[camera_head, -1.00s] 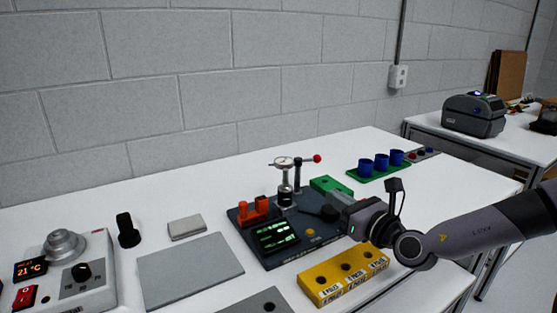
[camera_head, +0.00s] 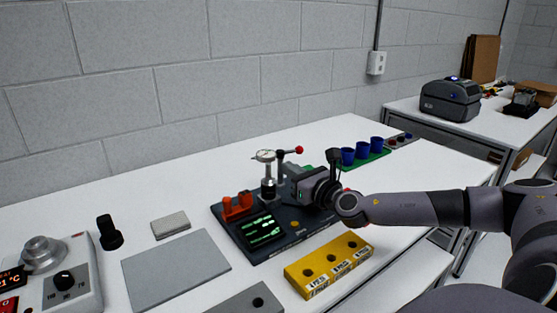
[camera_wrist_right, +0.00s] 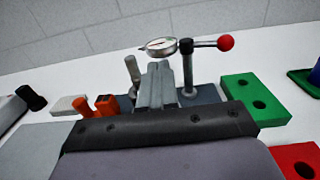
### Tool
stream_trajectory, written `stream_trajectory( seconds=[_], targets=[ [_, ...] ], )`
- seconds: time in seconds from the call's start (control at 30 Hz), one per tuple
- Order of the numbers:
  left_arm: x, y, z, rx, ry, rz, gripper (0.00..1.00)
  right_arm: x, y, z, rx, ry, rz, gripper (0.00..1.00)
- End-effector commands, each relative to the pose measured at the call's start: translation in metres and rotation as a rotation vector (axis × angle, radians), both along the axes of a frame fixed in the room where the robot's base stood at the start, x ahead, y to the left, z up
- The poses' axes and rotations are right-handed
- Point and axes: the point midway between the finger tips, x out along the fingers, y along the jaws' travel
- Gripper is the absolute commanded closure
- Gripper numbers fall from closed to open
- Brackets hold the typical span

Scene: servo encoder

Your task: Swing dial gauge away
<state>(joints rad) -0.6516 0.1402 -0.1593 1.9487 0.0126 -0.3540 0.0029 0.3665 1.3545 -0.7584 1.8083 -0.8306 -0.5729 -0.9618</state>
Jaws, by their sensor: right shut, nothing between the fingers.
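The dial gauge (camera_head: 264,156) has a round silver face and sits on an arm from a post (camera_head: 281,166) on the dark test fixture (camera_head: 262,249). A lever with a red ball (camera_head: 299,150) points right from the post top. In the right wrist view the gauge (camera_wrist_right: 161,46) and red ball (camera_wrist_right: 226,42) stand just beyond my fingers. My right gripper (camera_head: 282,193) reaches in from the right, low beside the post. Its fingers (camera_wrist_right: 157,84) are shut and empty, below the gauge and left of the post in the wrist view. My left gripper is not in view.
A yellow block with holes (camera_head: 328,264) lies in front of the fixture. A green tray with blue cups (camera_head: 361,153) stands at the back right. Orange clips (camera_head: 237,206) are on the fixture. A grey mat (camera_head: 176,270) lies at left, with a control box (camera_head: 60,272).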

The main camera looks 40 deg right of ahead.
Motion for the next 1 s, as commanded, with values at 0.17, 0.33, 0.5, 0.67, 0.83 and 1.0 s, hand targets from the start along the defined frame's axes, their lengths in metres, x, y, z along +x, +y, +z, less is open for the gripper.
stream_trajectory(
  seconds=[0.17,0.33,0.5,0.67,0.83,1.0],
  targets=[
    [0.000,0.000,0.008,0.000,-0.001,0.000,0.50,0.025,-0.001,0.002,0.004,-0.002,0.000,1.00],
    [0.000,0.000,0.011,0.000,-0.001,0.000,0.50,0.042,-0.003,0.001,0.002,-0.001,0.000,1.00],
    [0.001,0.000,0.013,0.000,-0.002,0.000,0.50,0.050,-0.003,0.000,0.001,0.000,0.002,1.00],
    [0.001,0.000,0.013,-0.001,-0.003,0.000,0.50,0.052,-0.004,0.000,-0.001,0.000,0.001,1.00],
    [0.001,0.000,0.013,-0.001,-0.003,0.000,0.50,0.051,-0.004,0.000,0.000,0.001,0.001,1.00],
    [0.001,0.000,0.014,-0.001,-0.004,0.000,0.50,0.051,-0.003,-0.001,0.000,0.002,0.002,1.00]
  ],
)
